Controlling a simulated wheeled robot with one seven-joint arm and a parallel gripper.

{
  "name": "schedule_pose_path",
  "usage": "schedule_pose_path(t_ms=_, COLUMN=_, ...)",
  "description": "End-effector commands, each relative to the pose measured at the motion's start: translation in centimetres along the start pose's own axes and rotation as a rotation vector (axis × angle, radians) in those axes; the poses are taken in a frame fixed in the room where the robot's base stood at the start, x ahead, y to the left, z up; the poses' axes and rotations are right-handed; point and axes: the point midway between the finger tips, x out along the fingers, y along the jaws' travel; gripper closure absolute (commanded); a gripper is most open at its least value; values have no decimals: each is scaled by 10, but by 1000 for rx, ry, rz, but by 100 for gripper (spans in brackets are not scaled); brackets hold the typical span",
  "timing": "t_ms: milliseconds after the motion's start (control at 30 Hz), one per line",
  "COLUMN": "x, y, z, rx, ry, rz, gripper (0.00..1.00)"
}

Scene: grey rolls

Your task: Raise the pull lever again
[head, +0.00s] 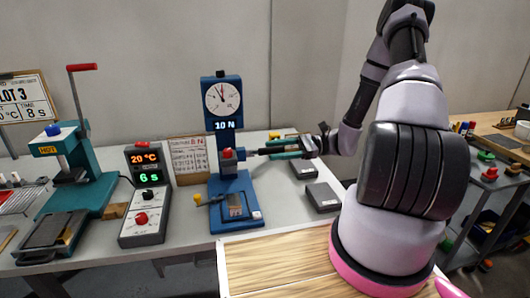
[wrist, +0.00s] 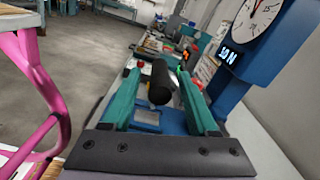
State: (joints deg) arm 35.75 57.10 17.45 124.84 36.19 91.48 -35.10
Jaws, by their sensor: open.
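The blue pull tester (head: 226,125) stands on the grey bench, with a round dial and a display reading 10 N. Its pull lever (head: 262,151) sticks out to the right from the carriage with the red knob, looking roughly level. My gripper (head: 275,150) comes in from the right, with teal fingers open around the lever's end. In the wrist view the lever's black grip (wrist: 161,80) lies between the two fingers of my gripper (wrist: 160,74), with visible gaps on both sides. The tester's dial (wrist: 256,18) shows at upper right there.
A teal hot press (head: 75,165) with a red-tipped arm and a control box (head: 147,195) stand left of the tester. Dark grey blocks (head: 322,197) lie on the bench to its right. A wooden-topped surface (head: 280,262) is in front. A trolley stands at far right.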

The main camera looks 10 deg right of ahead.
Motion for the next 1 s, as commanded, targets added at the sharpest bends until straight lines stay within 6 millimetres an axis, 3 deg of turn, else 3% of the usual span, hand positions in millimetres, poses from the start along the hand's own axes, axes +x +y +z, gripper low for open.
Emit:
schedule_pose_path(t_ms=100, x=20, y=1, z=0, rx=3, ry=-1, rz=2, gripper=41)
schedule_pose_path(t_ms=233, x=33, y=0, z=0, rx=1, ry=0, rz=1, gripper=41)
schedule_pose_path(t_ms=600, x=39, y=0, z=0, rx=1, ry=1, rz=0, gripper=41)
schedule_pose_path(t_ms=667, x=39, y=0, z=0, rx=1, ry=1, rz=0, gripper=60)
schedule_pose_path(t_ms=767, x=39, y=1, z=0, rx=1, ry=1, rz=1, gripper=98)
schedule_pose_path(t_ms=1000, x=39, y=2, z=-1, rx=3, ry=2, rz=4, gripper=100)
